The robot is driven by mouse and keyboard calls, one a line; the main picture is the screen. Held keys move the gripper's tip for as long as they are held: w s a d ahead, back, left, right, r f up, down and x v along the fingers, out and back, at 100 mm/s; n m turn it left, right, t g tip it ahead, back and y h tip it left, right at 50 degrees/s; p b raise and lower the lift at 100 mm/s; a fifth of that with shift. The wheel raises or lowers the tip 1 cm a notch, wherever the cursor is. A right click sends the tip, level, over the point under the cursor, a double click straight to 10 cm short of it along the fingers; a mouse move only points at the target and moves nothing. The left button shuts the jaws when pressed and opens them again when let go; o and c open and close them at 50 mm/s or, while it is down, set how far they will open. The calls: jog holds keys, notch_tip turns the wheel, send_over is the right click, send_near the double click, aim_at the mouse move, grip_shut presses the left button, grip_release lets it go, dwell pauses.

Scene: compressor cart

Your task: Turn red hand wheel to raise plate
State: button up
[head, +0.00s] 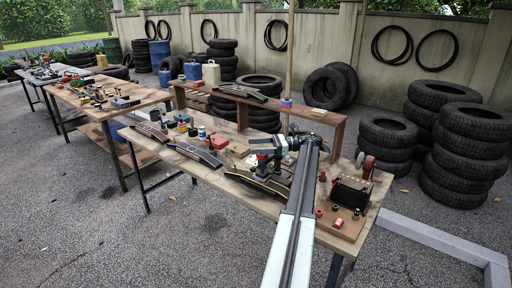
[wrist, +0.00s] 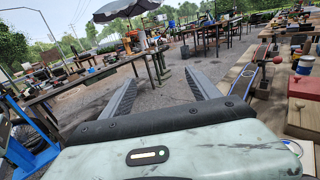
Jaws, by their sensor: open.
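My gripper (head: 262,156) is over the middle of the near workbench, pointing left. In the wrist view its two fingers (wrist: 160,88) are spread apart with nothing between them. A small dark device (head: 350,194) stands at the bench's right end, behind and right of my arm. A red round part (head: 367,165) rises at its back; it may be the hand wheel, but it is too small to be sure. My gripper is well left of it and apart from it. I cannot make out a plate.
Stacked tyres (head: 455,150) stand at right. Paved ground is free in front of the benches.

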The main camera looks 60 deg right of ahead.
jog(key=s+a+r, duration=0.1)
jog(key=s+a, duration=0.7)
jog(key=a, duration=0.5)
jog(key=shift+s+p, duration=0.4)
jog(key=shift+p, duration=0.05)
jog(key=shift+w, duration=0.15)
